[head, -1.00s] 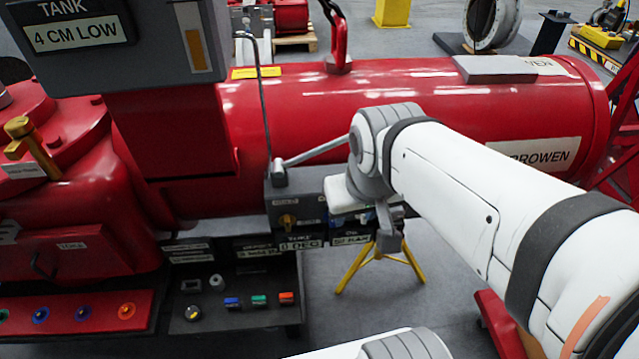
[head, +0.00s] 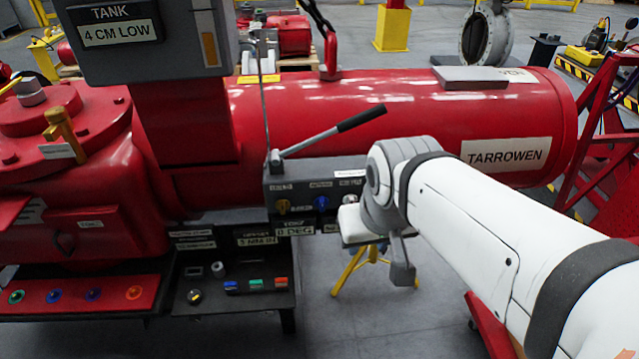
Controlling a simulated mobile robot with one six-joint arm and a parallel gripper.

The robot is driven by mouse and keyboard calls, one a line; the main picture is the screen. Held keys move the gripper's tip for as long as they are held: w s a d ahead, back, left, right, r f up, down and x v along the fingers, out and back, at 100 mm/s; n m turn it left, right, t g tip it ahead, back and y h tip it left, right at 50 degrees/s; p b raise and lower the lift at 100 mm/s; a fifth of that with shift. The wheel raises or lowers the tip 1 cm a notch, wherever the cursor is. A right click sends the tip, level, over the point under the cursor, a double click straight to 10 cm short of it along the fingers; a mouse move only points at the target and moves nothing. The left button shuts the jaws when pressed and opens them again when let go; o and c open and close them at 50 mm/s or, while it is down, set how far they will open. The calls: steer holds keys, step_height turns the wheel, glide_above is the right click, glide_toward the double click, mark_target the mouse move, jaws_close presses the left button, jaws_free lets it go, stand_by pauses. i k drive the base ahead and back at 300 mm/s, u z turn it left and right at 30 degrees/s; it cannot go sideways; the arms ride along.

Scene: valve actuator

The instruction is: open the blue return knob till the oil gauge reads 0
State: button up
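The blue knob (head: 321,203) is on the front of the grey control block (head: 272,190), to the right of a yellow knob (head: 283,206). It is in clear view, with nothing touching it. My gripper (head: 398,262) is to the right of the knob, in front of the right end of the block. Only a grey part hanging below my white wrist shows clearly, so its opening cannot be made out. The oil gauge's reading cannot be read; my wrist covers the lower right of the block. A display under the yellow knob reads 0 DEG (head: 295,231).
A hand lever (head: 335,132) with a black grip rises from the block, above the knobs. The red cylinder (head: 400,110) lies behind.

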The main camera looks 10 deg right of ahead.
mark_target(321, 202)
steer(key=z, duration=1.45)
steer(key=k, duration=1.6)
steer(key=u, duration=1.2)
steer(key=i, duration=1)
steer(key=u, duration=0.05)
